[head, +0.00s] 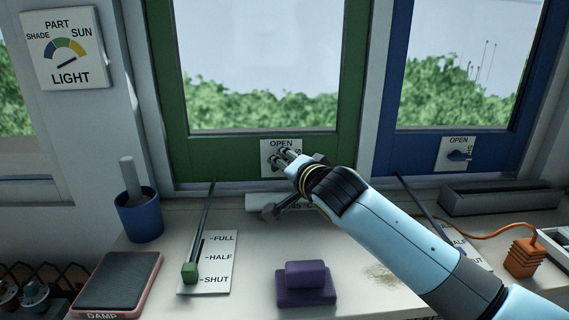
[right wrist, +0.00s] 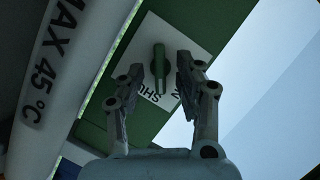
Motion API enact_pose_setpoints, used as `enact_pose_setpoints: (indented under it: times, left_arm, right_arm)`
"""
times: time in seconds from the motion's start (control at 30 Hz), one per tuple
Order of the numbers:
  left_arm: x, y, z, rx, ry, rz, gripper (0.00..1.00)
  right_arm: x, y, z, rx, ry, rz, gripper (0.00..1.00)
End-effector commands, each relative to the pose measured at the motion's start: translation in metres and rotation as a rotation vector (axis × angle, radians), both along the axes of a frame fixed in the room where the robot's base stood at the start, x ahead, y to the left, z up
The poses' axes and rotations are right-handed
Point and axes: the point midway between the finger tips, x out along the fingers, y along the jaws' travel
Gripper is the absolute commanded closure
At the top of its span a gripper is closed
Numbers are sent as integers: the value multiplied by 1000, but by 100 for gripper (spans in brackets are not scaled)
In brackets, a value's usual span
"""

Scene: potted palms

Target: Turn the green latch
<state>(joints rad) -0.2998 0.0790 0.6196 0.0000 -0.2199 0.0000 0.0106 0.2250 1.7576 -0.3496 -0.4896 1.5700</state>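The green latch (right wrist: 159,62) shows in the right wrist view as a green handle on a white plate (right wrist: 147,36) with black lettering, fixed to the green window frame (head: 215,160). In the head view my gripper hides most of the latch, below the word OPEN on the plate (head: 281,145). My right gripper (head: 282,156) reaches up to that plate. Its two fingers (right wrist: 159,72) are open, one on each side of the latch in the right wrist view. I cannot tell whether they touch it. My left gripper is not in view.
A blue window has its own OPEN plate with a blue latch (head: 459,155).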

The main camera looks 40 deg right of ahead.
Motion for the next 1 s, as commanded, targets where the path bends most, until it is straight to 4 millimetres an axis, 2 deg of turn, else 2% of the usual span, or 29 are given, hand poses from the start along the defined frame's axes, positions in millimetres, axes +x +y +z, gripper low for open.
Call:
enact_pose_setpoints:
  times: [0.1, 0.37, 0.63, 1.0]
  left_arm:
    - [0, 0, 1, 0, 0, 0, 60]
    - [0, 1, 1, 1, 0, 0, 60]
    - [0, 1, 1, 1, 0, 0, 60]
    - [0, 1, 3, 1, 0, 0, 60]
  right_arm:
    - [7, -1, -2, 0, 1, -1, 65]
    - [8, -1, -2, 1, 0, 1, 65]
    - [7, -1, -2, 1, 0, 1, 99]
    - [7, -1, -2, -12, 9, 0, 100]
